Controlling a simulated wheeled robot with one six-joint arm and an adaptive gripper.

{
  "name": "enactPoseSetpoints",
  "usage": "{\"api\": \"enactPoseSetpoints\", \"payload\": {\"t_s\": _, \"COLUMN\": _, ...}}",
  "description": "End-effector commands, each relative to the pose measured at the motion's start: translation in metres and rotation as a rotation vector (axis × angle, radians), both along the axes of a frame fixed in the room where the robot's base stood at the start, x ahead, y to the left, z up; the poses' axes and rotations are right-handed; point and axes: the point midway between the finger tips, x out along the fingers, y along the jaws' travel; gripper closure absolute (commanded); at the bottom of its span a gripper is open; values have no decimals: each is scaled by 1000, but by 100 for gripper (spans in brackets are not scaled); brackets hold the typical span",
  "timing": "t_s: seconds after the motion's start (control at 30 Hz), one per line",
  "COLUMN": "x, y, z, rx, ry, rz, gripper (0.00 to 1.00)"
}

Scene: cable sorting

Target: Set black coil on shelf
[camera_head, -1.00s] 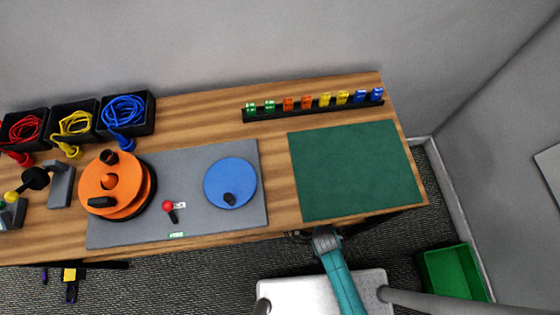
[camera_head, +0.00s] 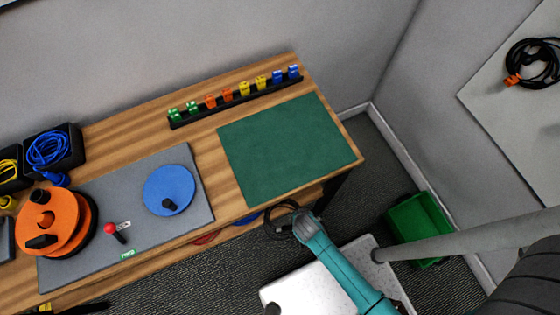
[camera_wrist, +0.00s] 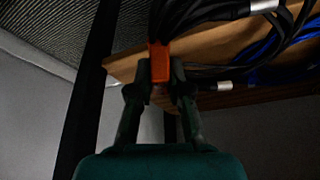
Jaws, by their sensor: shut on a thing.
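My gripper (camera_wrist: 159,84) is shut on an orange band or plug (camera_wrist: 158,62) of a black coil (camera_wrist: 212,14) in the wrist view. In the head view, my gripper (camera_head: 291,212) holds the black coil (camera_head: 270,228) at the front edge of the workbench, low beside its right part; the coil is partly hidden. A wooden shelf (camera_wrist: 215,48) lies behind the held coil in the wrist view, with a blue coil (camera_wrist: 268,45) on or near it. Whether the held coil touches the shelf I cannot tell.
The workbench carries a green mat (camera_head: 287,150), a grey mat (camera_head: 90,197) and an orange reel (camera_head: 62,215). A green bin (camera_head: 420,228) stands on the floor at right.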

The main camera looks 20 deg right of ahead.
Motion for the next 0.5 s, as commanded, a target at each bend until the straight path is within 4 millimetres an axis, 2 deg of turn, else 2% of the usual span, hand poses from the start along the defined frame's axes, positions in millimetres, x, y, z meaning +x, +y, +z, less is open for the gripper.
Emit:
{"api": "enactPoseSetpoints", "payload": {"t_s": 0.17, "x": 30, "y": -12, "z": 2, "rx": 1, "ry": -6, "rz": -7, "gripper": 100}}
{"api": "enactPoseSetpoints", "payload": {"t_s": 0.5, "x": 102, "y": -41, "z": 1, "rx": 0, "ry": -4, "rz": -5, "gripper": 100}}
